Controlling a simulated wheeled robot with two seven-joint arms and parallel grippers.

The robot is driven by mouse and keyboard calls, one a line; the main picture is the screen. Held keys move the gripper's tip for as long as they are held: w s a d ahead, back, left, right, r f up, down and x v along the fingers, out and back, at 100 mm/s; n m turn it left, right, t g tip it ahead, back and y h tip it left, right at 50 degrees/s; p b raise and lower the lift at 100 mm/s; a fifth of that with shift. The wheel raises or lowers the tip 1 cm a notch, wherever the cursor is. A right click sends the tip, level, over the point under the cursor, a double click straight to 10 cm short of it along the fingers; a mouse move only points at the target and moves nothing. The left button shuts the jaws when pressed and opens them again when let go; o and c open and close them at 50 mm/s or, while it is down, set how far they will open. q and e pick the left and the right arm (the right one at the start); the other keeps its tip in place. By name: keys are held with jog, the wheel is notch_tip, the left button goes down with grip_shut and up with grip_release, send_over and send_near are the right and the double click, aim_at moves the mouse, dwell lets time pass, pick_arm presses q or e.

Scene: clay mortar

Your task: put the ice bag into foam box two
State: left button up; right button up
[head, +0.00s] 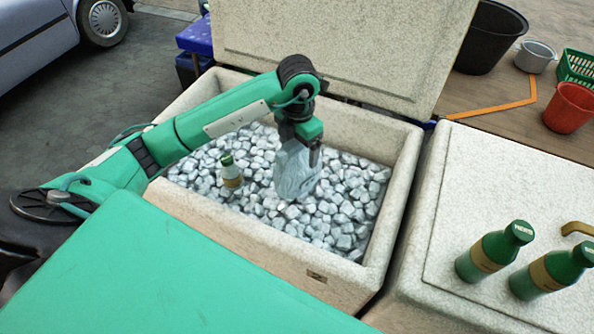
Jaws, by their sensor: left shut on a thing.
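A clear, bluish ice bag (294,172) hangs upright from my left gripper (312,152), which is shut on its top. The bag is over the open foam box (212,208), and its lower end is at the level of the ice cubes (335,213) inside. I cannot tell whether it touches them. A number marking the box is not readable. My right gripper is not in view.
A green bottle (231,174) stands among the ice. The box's raised lid (340,45) is behind it. A closed foam box (470,185) at right carries two green bottles (494,251). A black bucket (489,38), red bucket (570,106) and green basket (577,68) stand behind.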

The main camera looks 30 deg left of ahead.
pick_arm(q)
notch_tip(320, 180, down, 7)
jog(key=shift+p, duration=0.6)
notch_tip(320, 180, down, 4)
jog(key=shift+r+p, duration=0.15)
jog(key=shift+p, duration=0.3)
jog(key=shift+f, duration=0.25)
jog(key=shift+f, duration=0.2)
jog(key=o, duration=1.9)
jog(key=shift+r, duration=0.1)
